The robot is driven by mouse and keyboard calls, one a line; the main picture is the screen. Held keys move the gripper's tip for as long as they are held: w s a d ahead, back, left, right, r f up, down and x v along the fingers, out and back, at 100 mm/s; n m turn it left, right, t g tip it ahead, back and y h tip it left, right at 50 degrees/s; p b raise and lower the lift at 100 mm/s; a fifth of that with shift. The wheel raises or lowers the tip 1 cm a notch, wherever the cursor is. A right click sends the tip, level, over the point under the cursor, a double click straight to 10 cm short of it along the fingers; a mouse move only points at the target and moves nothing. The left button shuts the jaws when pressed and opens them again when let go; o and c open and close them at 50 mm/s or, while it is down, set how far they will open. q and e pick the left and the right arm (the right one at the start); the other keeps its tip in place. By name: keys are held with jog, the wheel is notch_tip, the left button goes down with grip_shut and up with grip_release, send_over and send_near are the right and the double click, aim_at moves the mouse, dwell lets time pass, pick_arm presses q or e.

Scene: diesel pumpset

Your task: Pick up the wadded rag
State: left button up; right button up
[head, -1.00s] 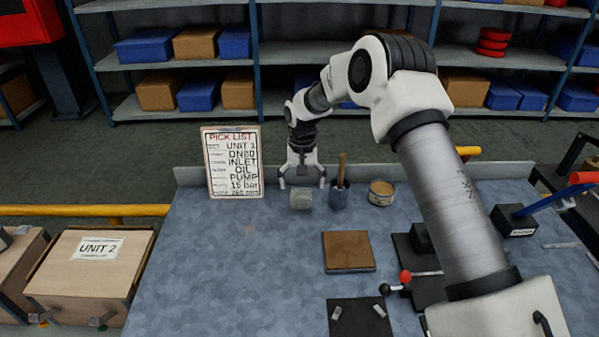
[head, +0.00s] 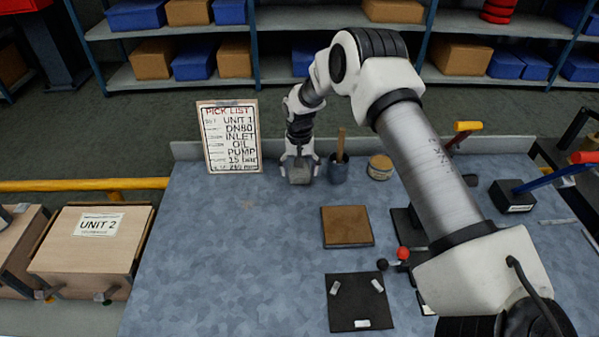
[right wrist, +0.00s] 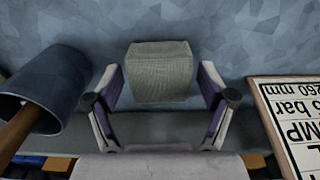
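The wadded rag (head: 299,175) is a grey, roughly box-shaped lump near the back edge of the bench in the head view. It also shows in the right wrist view (right wrist: 160,72), with a woven surface. My right gripper (head: 300,166) reaches down over it. In the right wrist view, the two fingers of my right gripper (right wrist: 162,76) stand apart on either side of the rag's near part. Narrow gaps show between fingers and rag, and the rag extends past the fingertips. My left gripper is not in view.
A dark blue cup with a wooden handle (head: 338,173) stands close right of the rag, with a round tin (head: 380,167) beyond. The pick list board (head: 230,137) stands to the left. A brown square pad (head: 347,227) lies nearer. The blue bench (head: 220,260) is clear at left.

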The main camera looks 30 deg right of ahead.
jog(key=shift+f, duration=0.1)
jog(key=c, duration=0.7)
jog(key=shift+w+r+b, duration=0.1)
jog(key=shift+r+b, duration=0.2)
jog(key=shift+r, duration=0.3)
notch_tip(320, 180, up, 2)
jog(key=shift+r+b, duration=0.15)
jog(key=shift+b, duration=0.2)
jog(key=s+a+b, duration=0.1)
jog(key=s+a, duration=0.2)
jog(key=s, duration=0.1)
jog(key=s+a+r, duration=0.1)
jog(key=s+a, duration=0.2)
jog(key=s, duration=0.1)
jog(key=s+a+b, duration=0.1)
jog(key=s+a, duration=0.3)
jog(key=shift+s+r+b, duration=0.25)
jog(key=shift+s+b, duration=0.05)
jog(key=shift+b, duration=0.05)
